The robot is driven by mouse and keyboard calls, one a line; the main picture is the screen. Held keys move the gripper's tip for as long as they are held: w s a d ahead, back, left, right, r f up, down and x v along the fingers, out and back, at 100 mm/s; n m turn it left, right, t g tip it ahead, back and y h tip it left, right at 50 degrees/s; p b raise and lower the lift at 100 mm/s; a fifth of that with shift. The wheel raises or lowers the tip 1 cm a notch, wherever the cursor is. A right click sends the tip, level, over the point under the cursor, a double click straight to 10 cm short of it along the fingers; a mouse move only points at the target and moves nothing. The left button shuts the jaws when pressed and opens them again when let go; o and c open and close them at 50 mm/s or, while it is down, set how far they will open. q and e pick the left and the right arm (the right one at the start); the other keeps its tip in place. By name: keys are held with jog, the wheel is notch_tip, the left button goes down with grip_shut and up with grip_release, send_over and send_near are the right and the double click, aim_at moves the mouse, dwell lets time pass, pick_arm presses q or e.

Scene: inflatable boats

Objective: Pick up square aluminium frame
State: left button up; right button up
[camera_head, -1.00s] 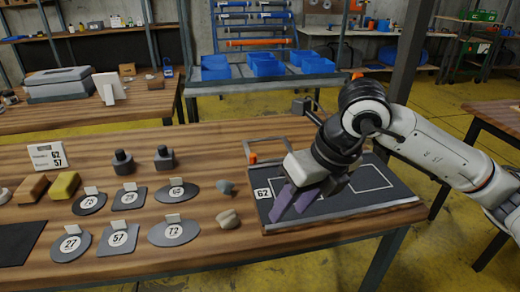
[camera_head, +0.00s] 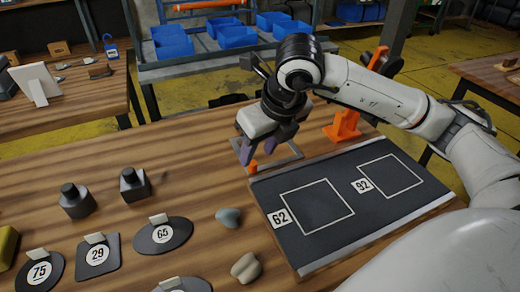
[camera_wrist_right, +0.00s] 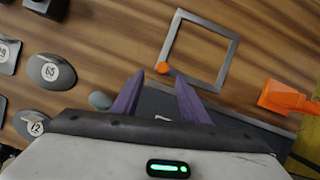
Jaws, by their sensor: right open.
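The square aluminium frame (camera_head: 284,163) lies flat on the wooden table behind the dark mat, partly hidden by my right gripper in the head view. The right wrist view shows it as a thin grey square outline (camera_wrist_right: 229,64), with a small orange piece (camera_wrist_right: 162,67) at one corner. My right gripper (camera_head: 256,157) has two purple fingers, spread apart with nothing between them. It is over the table at the frame's left side in the head view. In the wrist view the fingertips (camera_wrist_right: 160,76) point toward the frame's near corner. My left gripper is not in view.
The dark mat (camera_head: 375,205) has white outlines and labels 62 and 92. An orange stand (camera_head: 343,126) is right of the frame. Stones (camera_head: 229,217), numbered dark plates (camera_head: 163,236) and dark knobbed weights (camera_head: 76,200) occupy the left. Bare wood lies left of the gripper.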

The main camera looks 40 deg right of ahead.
aim_at(252, 163)
jog(key=shift+d+x, duration=0.2)
jog(key=shift+x, duration=2.85)
jog(key=shift+w+r, duration=0.1)
jog(key=shift+w, duration=0.1)
grip_shut()
